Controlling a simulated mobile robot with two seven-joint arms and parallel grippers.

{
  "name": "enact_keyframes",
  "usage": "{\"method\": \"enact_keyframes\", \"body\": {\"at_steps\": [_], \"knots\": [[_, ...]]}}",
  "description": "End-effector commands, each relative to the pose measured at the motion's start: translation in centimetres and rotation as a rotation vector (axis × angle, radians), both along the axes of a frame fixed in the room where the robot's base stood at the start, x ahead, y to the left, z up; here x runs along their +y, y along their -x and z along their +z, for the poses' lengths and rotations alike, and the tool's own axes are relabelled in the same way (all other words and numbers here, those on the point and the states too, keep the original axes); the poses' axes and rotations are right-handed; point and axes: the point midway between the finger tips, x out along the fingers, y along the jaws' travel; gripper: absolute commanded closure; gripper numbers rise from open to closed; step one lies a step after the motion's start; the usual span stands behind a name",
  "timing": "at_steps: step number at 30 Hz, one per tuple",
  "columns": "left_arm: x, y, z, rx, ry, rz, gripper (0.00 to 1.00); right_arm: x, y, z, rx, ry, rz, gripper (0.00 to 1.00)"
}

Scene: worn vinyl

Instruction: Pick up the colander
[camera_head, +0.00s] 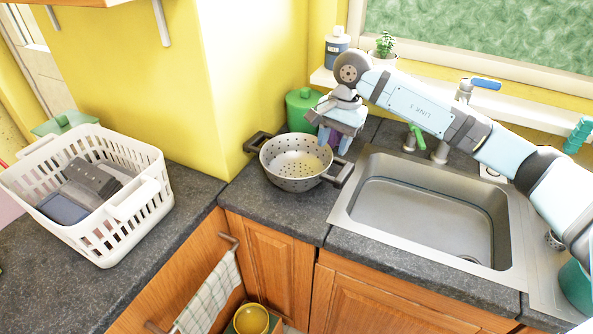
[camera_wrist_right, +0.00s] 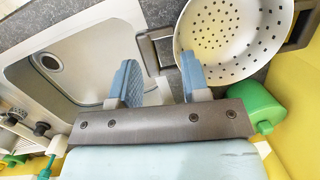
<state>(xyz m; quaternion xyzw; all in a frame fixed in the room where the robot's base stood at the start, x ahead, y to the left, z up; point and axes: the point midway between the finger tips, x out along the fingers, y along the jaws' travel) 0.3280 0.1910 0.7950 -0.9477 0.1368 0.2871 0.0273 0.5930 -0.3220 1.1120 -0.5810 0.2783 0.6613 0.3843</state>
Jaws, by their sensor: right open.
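The grey metal colander (camera_head: 291,178) stands upright on the dark counter, left of the sink, with one dark handle at its back left and one at its front right. In the right wrist view the perforated colander (camera_wrist_right: 232,40) fills the upper right. My right gripper (camera_head: 336,138) is above the colander's right rim, pointing down. In the wrist view its two blue fingers (camera_wrist_right: 160,75) are apart, with the colander's near handle (camera_wrist_right: 153,48) showing in the gap between them; I cannot tell how far below it lies. My left gripper is not in view.
A green container (camera_head: 303,108) stands close behind the colander. A white basket (camera_head: 107,235) holding dark items sits on the left counter. A yellow wall corner rises at the back left.

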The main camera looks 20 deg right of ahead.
Motion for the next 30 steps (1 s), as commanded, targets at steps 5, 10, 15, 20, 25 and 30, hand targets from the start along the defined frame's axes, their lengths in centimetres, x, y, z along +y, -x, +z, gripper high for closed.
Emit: {"method": "enact_keyframes", "body": {"at_steps": [5,10,15,20,25,30], "knots": [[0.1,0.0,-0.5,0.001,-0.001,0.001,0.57,-4.0,-0.9,2.1,-0.031,0.166,0.026,0.57],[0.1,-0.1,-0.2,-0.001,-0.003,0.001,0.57,-4.6,-0.9,0.3,-0.027,0.190,0.029,0.57],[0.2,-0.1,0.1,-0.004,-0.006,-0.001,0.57,-4.5,-0.8,-3.1,-0.027,0.188,0.029,0.57],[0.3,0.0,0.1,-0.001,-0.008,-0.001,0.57,-4.5,-0.9,-5.3,-0.029,0.186,0.028,0.57],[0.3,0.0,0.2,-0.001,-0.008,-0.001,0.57,-4.5,-0.8,-6.4,-0.030,0.186,0.029,0.57],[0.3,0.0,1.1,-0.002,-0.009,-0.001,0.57,-4.3,-0.3,-8.7,-0.027,0.184,0.029,0.57]]}}
